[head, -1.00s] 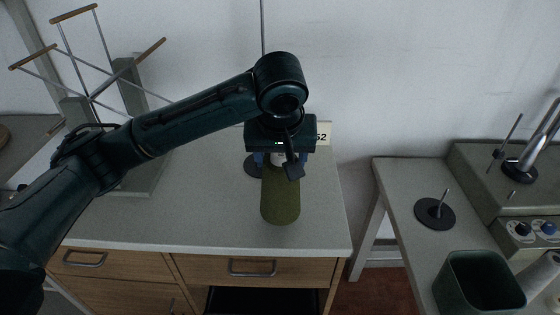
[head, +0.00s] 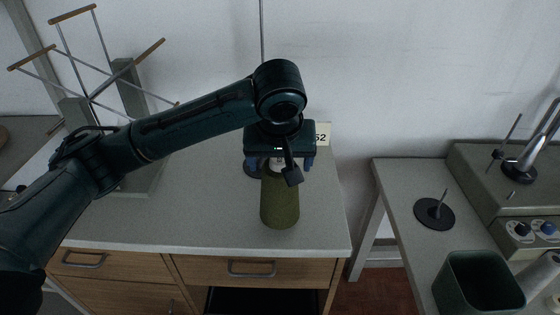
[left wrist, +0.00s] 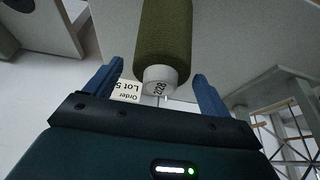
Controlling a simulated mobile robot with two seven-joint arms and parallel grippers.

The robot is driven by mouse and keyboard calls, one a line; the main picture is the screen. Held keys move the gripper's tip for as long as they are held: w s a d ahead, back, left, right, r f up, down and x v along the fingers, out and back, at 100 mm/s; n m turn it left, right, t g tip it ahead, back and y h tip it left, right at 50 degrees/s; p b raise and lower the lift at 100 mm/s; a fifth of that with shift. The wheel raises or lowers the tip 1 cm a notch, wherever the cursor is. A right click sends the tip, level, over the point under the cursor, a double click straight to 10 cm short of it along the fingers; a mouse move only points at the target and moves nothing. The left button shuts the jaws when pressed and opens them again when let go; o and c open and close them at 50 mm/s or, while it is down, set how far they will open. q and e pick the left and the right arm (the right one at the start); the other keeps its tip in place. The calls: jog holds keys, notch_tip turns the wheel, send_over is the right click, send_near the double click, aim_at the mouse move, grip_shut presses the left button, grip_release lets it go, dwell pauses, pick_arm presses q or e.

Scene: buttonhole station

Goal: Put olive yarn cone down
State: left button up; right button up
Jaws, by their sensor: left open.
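The olive yarn cone (head: 280,204) is upright at the front middle of the grey worktop (head: 215,215) and appears to stand on it. Its white tip, marked with a number, shows in the left wrist view (left wrist: 160,80); the cone's base is out of that view. My left gripper (head: 281,166) is above the cone with its blue fingers spread on either side of the tip. In the left wrist view, gaps show between the tip and both fingers (left wrist: 157,72). My right gripper is not in view.
A dark disc with a rod stands behind the cone, partly hidden by my gripper. An order card (head: 322,134) is at the back. A yarn swift (head: 125,85) stands at left. On the right table are a spindle base (head: 434,213) and a dark green bin (head: 478,282).

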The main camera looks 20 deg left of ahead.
pick_arm(q)
jog(key=p+v, duration=0.2)
jog(key=v, duration=0.9)
jog(key=shift+s+r, duration=0.2)
jog(key=shift+r, duration=0.1)
jog(key=s+d+f+m+h, duration=0.3)
jog(key=f, duration=0.6)
jog(key=s+d+f+m+h, duration=0.2)
jog(key=s+d+f+h, duration=0.1)
jog(key=f, duration=0.5)
jog(key=s+a+f+y, duration=0.5)
jog(key=s+a+f, duration=0.8)
jog(key=s+a, duration=0.1)
jog(key=w+d+f+m+t+h, duration=0.1)
jog(key=w+d+f+t+h, duration=0.2)
jog(key=w+d+f+t, duration=0.2)
notch_tip(320, 180, down, 3)
jog(key=shift+w+d+r+t, duration=0.1)
jog(key=shift+w+d+t, duration=0.2)
jog(key=shift+d+t, duration=0.25)
jog(key=shift+a, duration=0.1)
jog(key=shift+c, duration=0.4)
